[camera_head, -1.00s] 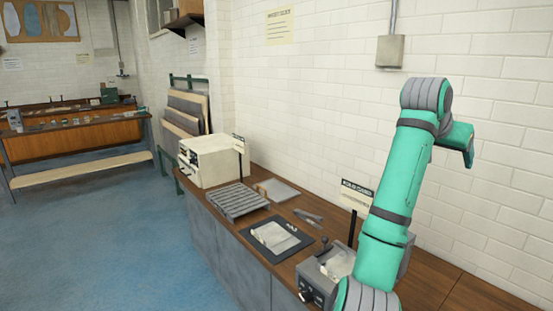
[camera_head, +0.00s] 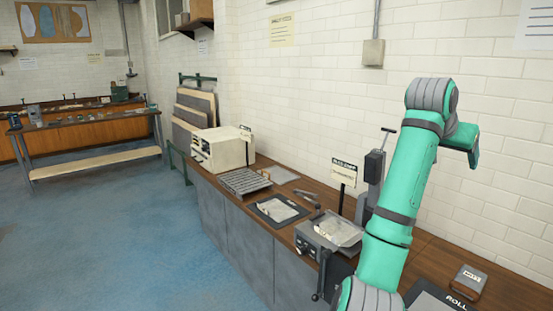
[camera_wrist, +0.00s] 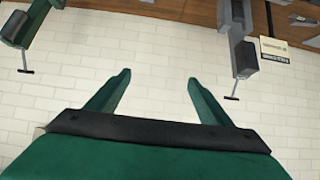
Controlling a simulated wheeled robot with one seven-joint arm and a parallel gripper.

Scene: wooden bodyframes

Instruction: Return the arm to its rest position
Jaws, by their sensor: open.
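My green arm (camera_head: 400,205) rises in front of the counter at the right of the head view, bent at a grey joint near the top. My gripper (camera_wrist: 159,82) shows in the wrist view with its two green fingers spread apart and nothing between them. Behind the fingers is only white brick wall, and the picture appears upside down. In the head view the fingers are hidden.
A wooden counter (camera_head: 510,290) runs along the wall. It bears a beige box machine (camera_head: 222,148), a slatted rack (camera_head: 245,182), a black mat (camera_head: 262,214), a grey device (camera_head: 325,236) and an upright post tool (camera_head: 374,165). Blue floor (camera_head: 120,230) is clear at left.

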